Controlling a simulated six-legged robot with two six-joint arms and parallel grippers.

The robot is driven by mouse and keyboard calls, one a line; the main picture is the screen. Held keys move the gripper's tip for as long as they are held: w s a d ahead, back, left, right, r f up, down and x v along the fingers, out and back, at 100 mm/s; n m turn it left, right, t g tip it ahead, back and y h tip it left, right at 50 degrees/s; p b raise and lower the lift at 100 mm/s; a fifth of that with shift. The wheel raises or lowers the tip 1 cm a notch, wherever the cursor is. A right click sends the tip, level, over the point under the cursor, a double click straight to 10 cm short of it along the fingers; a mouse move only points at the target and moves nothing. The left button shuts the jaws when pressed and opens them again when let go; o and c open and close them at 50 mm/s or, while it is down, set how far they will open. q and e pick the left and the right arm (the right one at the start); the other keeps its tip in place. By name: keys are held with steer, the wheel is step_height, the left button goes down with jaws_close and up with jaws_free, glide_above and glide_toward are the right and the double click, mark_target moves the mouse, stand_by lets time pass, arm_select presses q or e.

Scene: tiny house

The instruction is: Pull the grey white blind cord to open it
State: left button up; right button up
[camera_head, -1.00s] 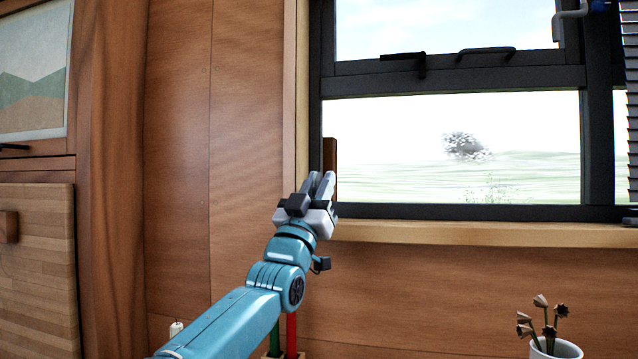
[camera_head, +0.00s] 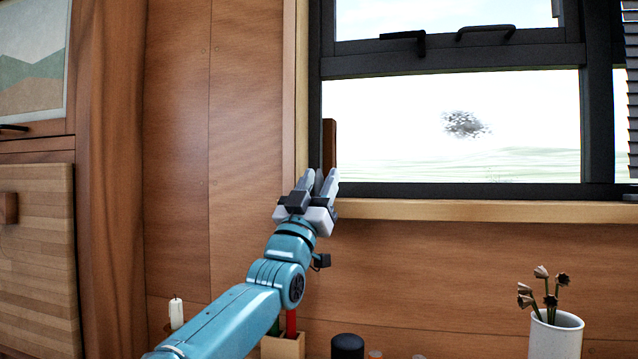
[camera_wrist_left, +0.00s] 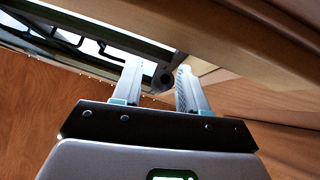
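A dark slatted blind (camera_head: 632,95) shows only as a strip at the right edge of the head view. I cannot make out the grey white cord in either view. My left gripper (camera_head: 318,178) points up at the lower left corner of the window (camera_head: 450,125), far to the left of the blind. In the left wrist view the gripper (camera_wrist_left: 160,88) has its two fingers apart, with no object visibly held between them. A dark round part shows beyond the gap. My right gripper is not in view.
A wooden sill (camera_head: 450,209) runs under the window, and a brown wooden piece (camera_head: 330,145) stands in its left corner. Below are a white pot with dried flowers (camera_head: 556,335), a candle (camera_head: 176,313) and a dark round-topped object (camera_head: 347,346). A wooden cabinet (camera_head: 35,260) is at left.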

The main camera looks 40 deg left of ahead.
mark_target(316, 188)
arm_select(q)
steer(key=b+v, duration=0.2)
steer(key=v, duration=0.4)
steer(key=shift+s+f+b, duration=0.2)
steer(key=shift+f+b, duration=0.05)
steer(key=shift+b, duration=0.1)
steer(key=b+v, duration=0.1)
steer(key=v, duration=0.8)
steer(key=shift+s+f, duration=0.2)
steer(key=shift+s, duration=0.1)
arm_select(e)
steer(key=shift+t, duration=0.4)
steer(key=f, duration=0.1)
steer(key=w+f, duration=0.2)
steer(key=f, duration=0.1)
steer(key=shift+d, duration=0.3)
arm_select(q)
steer(key=shift+d, duration=0.1)
